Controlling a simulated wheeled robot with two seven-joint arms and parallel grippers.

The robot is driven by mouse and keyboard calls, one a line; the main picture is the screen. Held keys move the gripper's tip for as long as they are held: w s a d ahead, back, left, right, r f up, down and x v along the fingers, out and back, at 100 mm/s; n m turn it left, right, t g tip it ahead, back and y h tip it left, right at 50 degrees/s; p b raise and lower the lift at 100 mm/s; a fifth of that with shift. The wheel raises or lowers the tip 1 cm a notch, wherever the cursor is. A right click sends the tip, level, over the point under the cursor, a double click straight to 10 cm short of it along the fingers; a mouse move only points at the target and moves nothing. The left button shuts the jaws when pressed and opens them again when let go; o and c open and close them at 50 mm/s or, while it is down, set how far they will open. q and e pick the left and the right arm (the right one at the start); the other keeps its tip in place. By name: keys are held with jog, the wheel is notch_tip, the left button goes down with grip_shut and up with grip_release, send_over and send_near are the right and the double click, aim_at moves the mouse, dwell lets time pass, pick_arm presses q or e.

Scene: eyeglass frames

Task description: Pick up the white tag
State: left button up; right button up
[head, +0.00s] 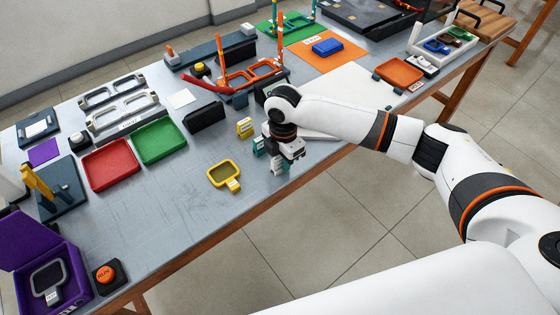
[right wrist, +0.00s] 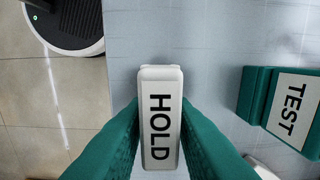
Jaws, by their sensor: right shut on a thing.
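The white tag (right wrist: 160,118), with HOLD in black letters, stands between the two green fingers of my right gripper (right wrist: 160,145) in the right wrist view. The fingers are shut on its two sides. In the head view my right gripper (head: 279,165) points down near the front edge of the table, and I cannot make out the white tag there. I cannot tell whether the tag touches the table. My left gripper is not in view.
A green TEST block (right wrist: 285,108) stands right of the tag in the wrist view. Red (head: 110,163) and green (head: 159,142) trays lie farther left.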

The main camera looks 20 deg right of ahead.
jog(key=shift+r, duration=0.1)
notch_tip(320, 180, up, 10)
jog(key=shift+f, duration=0.1)
dwell(0.4)
